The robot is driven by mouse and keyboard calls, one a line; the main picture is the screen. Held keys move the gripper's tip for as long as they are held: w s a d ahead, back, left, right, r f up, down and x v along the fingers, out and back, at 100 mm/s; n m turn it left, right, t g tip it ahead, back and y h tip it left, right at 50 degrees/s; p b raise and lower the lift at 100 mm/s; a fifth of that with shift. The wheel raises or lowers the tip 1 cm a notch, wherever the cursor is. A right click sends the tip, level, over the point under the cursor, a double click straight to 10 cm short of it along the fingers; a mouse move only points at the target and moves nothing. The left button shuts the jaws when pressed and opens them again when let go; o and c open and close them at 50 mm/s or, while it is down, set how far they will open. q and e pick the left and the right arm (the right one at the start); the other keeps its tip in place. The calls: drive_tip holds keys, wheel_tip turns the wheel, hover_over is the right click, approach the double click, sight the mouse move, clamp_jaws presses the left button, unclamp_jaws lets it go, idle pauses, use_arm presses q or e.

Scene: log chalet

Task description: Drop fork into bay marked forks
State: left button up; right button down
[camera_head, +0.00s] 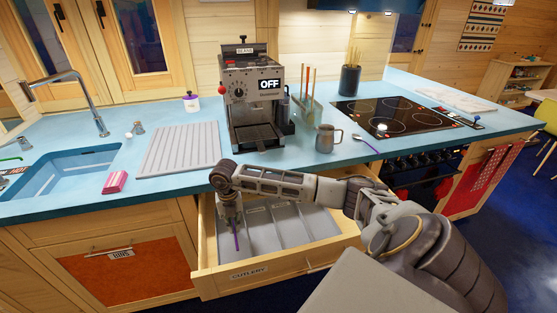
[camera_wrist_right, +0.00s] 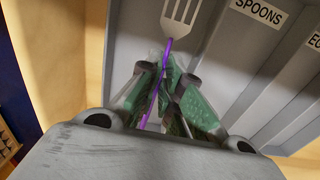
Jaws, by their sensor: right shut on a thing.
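The fork (camera_wrist_right: 179,18) has a pale tined head and a purple handle; in the head view a short purple part of it (camera_head: 237,241) shows below the fingers. My right gripper (camera_head: 233,218) is shut on the handle, and in the wrist view its green-padded fingers (camera_wrist_right: 165,78) pinch it. The open cutlery drawer (camera_head: 215,284) holds a grey divided tray (camera_head: 311,222). The gripper is over the tray's left end. In the wrist view the bay right of the fork is marked SPOONS (camera_wrist_right: 259,11). No forks label is visible. My left gripper is out of view.
The blue worktop (camera_head: 190,193) edge lies just behind the drawer. A coffee machine (camera_head: 252,98), a metal jug (camera_head: 326,138) and a purple-handled spoon (camera_head: 365,142) stand or lie on it. The hob (camera_head: 396,117) is farther right, the sink (camera_head: 60,172) left.

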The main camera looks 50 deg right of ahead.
drive_tip(key=c, duration=1.5)
unclamp_jaws()
drive_tip(key=shift+r, duration=6.05)
drive_tip(key=shift+f, duration=0.1)
